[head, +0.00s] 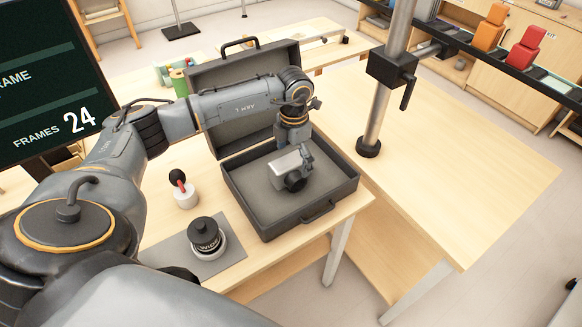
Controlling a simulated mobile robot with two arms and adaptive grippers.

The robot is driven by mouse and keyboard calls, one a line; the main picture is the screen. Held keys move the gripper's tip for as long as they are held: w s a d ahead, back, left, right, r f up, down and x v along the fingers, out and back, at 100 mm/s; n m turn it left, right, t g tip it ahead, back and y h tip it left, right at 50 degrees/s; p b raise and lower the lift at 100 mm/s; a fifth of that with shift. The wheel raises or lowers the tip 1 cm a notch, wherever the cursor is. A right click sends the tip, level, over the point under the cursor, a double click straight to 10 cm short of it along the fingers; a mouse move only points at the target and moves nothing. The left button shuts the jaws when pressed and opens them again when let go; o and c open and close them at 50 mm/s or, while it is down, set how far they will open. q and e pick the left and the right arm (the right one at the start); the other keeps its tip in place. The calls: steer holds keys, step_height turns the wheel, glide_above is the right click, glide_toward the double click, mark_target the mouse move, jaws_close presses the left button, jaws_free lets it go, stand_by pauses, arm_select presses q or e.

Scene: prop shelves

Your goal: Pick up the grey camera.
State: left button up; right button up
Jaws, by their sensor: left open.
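The grey camera (285,168) with a dark round lens lies inside the open dark case (327,208). My left arm reaches in from the left over the case. My left gripper (293,146) points down just above and behind the camera; its fingers are small and partly hidden by the camera. It is open, and I cannot tell whether it touches the camera. My right gripper is out of view.
The case's raised lid (240,69) stands behind my arm. A metal post (381,100) rises at right. The wooden table right of it is clear.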

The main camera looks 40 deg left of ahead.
arm_select(q)
step_height(320, 180, down, 2)
steer(key=shift+s+f, duration=0.1)
steer(key=shift+f, duration=0.3)
steer(key=shift+c, duration=0.6)
steer(key=c, duration=1.4)
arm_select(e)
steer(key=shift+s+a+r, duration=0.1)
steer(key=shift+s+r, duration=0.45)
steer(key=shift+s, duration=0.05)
arm_select(q)
steer(key=shift+r, duration=0.15)
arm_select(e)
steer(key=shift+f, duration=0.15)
